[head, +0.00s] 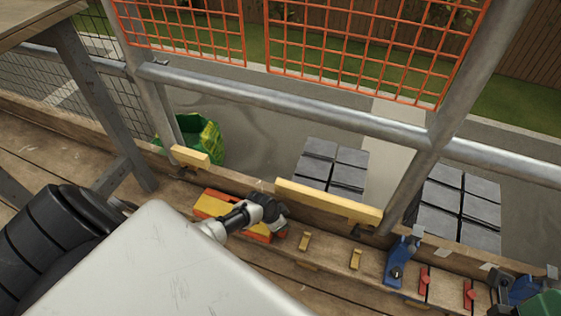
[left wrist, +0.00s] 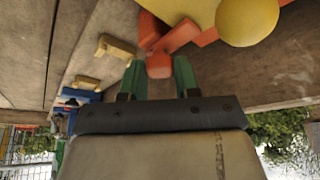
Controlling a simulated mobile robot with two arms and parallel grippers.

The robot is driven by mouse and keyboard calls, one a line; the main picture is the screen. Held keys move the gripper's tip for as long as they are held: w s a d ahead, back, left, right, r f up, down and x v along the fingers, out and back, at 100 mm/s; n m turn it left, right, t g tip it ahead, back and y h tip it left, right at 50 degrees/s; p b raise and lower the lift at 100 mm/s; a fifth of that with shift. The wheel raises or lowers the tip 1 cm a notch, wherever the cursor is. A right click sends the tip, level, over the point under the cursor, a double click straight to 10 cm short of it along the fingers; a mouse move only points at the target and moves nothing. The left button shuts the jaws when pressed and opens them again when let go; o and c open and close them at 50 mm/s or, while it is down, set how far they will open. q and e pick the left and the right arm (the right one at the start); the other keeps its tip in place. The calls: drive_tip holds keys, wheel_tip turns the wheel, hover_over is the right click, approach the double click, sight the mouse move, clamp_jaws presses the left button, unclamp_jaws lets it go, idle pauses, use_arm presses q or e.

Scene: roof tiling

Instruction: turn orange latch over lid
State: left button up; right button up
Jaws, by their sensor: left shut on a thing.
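An orange box (head: 207,206) with a yellow lid (head: 212,206) sits on the wooden boards; my left arm hides part of it. The lid also shows in the left wrist view (left wrist: 185,12), with a round yellow knob (left wrist: 247,20). The orange latch (left wrist: 178,35) is a bar at the lid's edge with a rounded end. My left gripper (left wrist: 159,72) has green fingers on either side of that end and is shut on it. In the head view the left gripper (head: 281,232) is at the box's right end, its fingertips small. My right gripper is not in view.
Yellow blocks (head: 304,241) lie right of the box, with a blue clamp (head: 398,266) and red-handled pieces (head: 424,283) beyond. A long yellow board (head: 330,203) stands behind. Metal rails (head: 290,110) cross above; grey slate stacks (head: 458,208) lie past the edge.

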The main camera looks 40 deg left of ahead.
use_arm(q)
drive_tip(key=shift+m, duration=0.4)
drive_tip(key=o, duration=0.9)
drive_tip(key=shift+r, duration=0.1)
